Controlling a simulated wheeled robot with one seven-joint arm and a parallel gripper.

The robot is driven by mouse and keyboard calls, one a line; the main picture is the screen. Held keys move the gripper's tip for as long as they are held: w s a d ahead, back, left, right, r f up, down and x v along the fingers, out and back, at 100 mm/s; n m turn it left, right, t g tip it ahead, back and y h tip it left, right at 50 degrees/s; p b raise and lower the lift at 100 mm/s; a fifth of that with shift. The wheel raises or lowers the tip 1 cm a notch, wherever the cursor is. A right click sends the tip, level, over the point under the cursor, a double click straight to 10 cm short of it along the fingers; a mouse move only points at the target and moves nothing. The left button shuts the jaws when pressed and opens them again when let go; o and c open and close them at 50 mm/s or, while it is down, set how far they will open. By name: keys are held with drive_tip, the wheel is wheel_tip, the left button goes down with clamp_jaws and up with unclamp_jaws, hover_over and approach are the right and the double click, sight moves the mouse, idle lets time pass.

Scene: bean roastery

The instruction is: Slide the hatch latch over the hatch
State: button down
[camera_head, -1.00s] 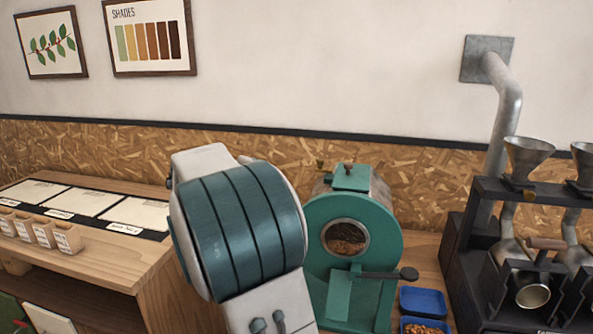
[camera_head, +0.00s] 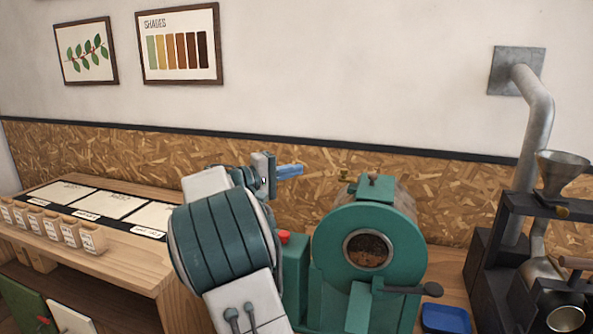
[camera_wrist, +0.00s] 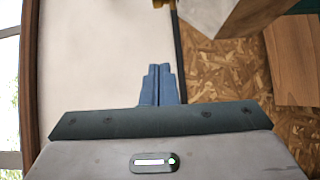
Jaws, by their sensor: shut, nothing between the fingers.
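The green roaster (camera_head: 325,245) stands on the bench right of my arm, with a round window showing brown beans. A dark lever with a black knob (camera_head: 432,289) crosses its front below the window, by a green plate (camera_head: 359,305). A small brass piece (camera_head: 343,175) sits at its top left; it shows at the top edge of the wrist view (camera_wrist: 161,3). I cannot tell for sure which part is the hatch latch. My gripper (camera_head: 300,170) is shut and empty, its blue fingers left of and slightly above the roaster's top; the fingers meet in the wrist view (camera_wrist: 159,67).
A red button (camera_head: 284,237) sits left of the roaster. A blue tray (camera_head: 445,318) lies at its lower right.

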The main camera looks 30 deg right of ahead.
drive_tip(key=s+d+p, duration=0.2)
drive_tip(key=s+d, duration=0.2)
drive_tip(key=d, duration=0.4)
drive_tip(key=shift+p, duration=0.3)
drive_tip(key=shift+d+f, duration=0.1)
drive_tip(key=shift+d, duration=0.05)
drive_tip(key=s+b, duration=0.1)
drive_tip(key=d+b, duration=0.1)
drive_tip(key=shift+s+d+f+b, duration=0.2)
drive_tip(key=shift+s+b, duration=0.15)
drive_tip(key=shift+s+d+r, duration=0.15)
drive_tip(key=shift+s+d, duration=0.05)
drive_tip(key=shift+s, duration=0.05)
drive_tip(key=shift+w, duration=0.1)
